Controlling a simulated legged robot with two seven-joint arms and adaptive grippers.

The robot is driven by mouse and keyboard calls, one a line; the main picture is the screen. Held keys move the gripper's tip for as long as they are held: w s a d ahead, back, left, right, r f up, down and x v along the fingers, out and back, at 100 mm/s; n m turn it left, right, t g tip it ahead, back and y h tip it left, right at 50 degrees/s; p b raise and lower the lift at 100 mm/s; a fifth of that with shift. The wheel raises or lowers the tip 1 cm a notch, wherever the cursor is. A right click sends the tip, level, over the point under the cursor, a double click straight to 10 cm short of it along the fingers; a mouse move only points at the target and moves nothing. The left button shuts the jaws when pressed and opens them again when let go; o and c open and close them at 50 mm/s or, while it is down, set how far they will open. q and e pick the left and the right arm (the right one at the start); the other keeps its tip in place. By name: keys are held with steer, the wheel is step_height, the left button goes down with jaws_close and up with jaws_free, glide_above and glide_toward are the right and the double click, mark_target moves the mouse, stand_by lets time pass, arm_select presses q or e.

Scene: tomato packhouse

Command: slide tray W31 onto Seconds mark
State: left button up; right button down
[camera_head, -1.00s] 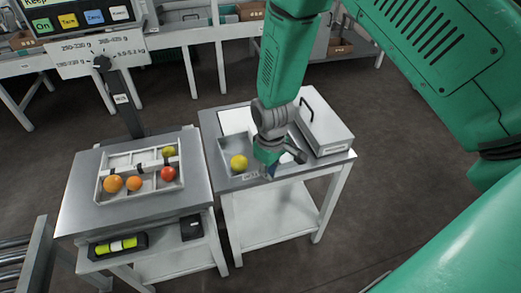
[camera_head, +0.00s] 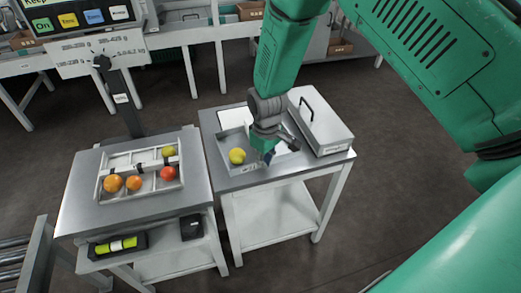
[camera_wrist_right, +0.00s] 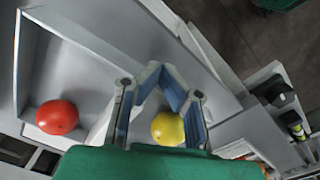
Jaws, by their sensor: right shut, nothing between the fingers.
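A shallow grey tray (camera_head: 240,171) sits on the right-hand steel table with a yellow tomato (camera_head: 237,156) inside. A small label is on its front wall, too small to read. In the right wrist view the yellow tomato (camera_wrist_right: 168,128) and a red tomato (camera_wrist_right: 57,117) show; the red one is hidden in the head view. My right gripper (camera_head: 267,158) is shut and empty, low at the tray's front right; contact with the wall cannot be told. White patches (camera_head: 236,118) show behind the tray and right of the gripper (camera_head: 282,147); no wording is readable. My left gripper is out of view.
A closed metal case (camera_head: 322,122) with a black handle stands right of the tray. On the left-hand table (camera_head: 85,200), a divided tray (camera_head: 100,190) holds several tomatoes near a scale post (camera_head: 122,100). A gap separates the tables.

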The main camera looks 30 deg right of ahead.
steer(key=shift+w, duration=0.2)
steer(key=shift+w+d, duration=0.25)
steer(key=shift+w, duration=0.4)
steer(key=shift+w+d, duration=0.2)
steer(key=shift+w, duration=0.45)
steer(key=w+b, duration=0.1)
steer(key=w, duration=0.1)
steer(key=w+d, duration=0.1)
steer(key=w, duration=0.1)
steer(key=shift+b, duration=0.35)
steer(key=w+b, duration=0.1)
steer(key=w, duration=0.1)
steer(key=w+d, duration=0.1)
steer(key=w, duration=0.1)
steer(key=shift+d+f+b, duration=0.1)
steer(key=shift+f+b, duration=0.05)
steer(key=shift+b, duration=0.25)
steer(key=shift+w+d, duration=0.15)
steer(key=shift+w, duration=0.35)
